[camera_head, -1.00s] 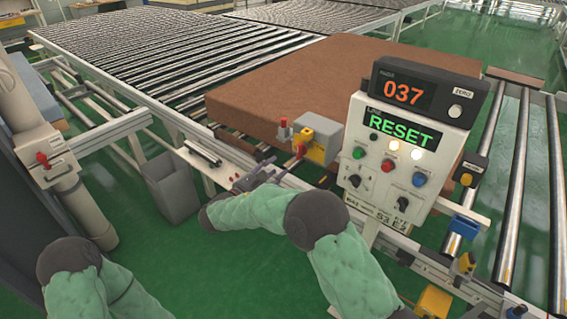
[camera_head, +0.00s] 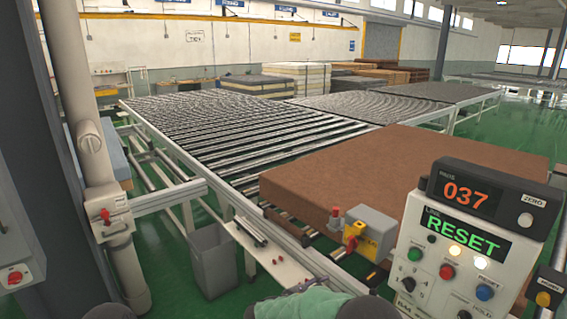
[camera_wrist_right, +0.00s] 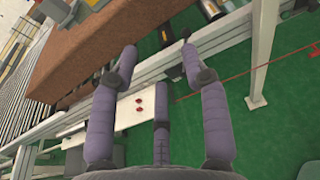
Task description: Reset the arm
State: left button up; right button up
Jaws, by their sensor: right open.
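My right gripper (camera_head: 305,287) shows only partly at the bottom edge of the head view, above the green sleeve of my right arm. In the right wrist view its purple fingers (camera_wrist_right: 160,65) are spread open with nothing between them, over the conveyor's side rail and the green floor. The control box (camera_head: 455,255) stands at the right, its upper display reading 037 and its green display reading RESET. The brown mattress (camera_head: 380,180) lies flat on the rollers behind the box. It also shows in the right wrist view (camera_wrist_right: 95,45). My left gripper is out of sight.
The roller conveyor (camera_head: 240,130) fills the middle. A grey and yellow switch box (camera_head: 367,233) with red knobs sits at the mattress's near edge. A grey bin (camera_head: 213,262) stands below the rail. A pipe post (camera_head: 90,140) rises at the left.

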jog(key=s+d+f+m+g+y, duration=0.1)
jog(key=s+f+m+g+y, duration=0.2)
jog(key=s+f, duration=0.7)
jog(key=s+d+f+m+g+y, duration=0.1)
jog(key=s+f+m+g+y, duration=0.3)
jog(key=f, duration=0.9)
jog(key=s+a+f+m+y, duration=0.1)
jog(key=s+f+m+y, duration=0.2)
jog(key=s+m, duration=0.3)
jog(key=s+a+f+m+g+y, duration=0.1)
jog(key=s+a+f+m+y, duration=0.1)
jog(key=s+m, duration=0.5)
jog(key=s+a+f+m+y, duration=0.2)
jog(key=s+f+m+y, duration=0.2)
jog(key=s+m, duration=0.3)
jog(key=shift+f+m+g, duration=0.3)
jog(key=shift+f+m, duration=0.1)
jog(key=shift+f, duration=0.05)
jog(key=shift+c, duration=0.7)
jog(key=shift+d, duration=0.15)
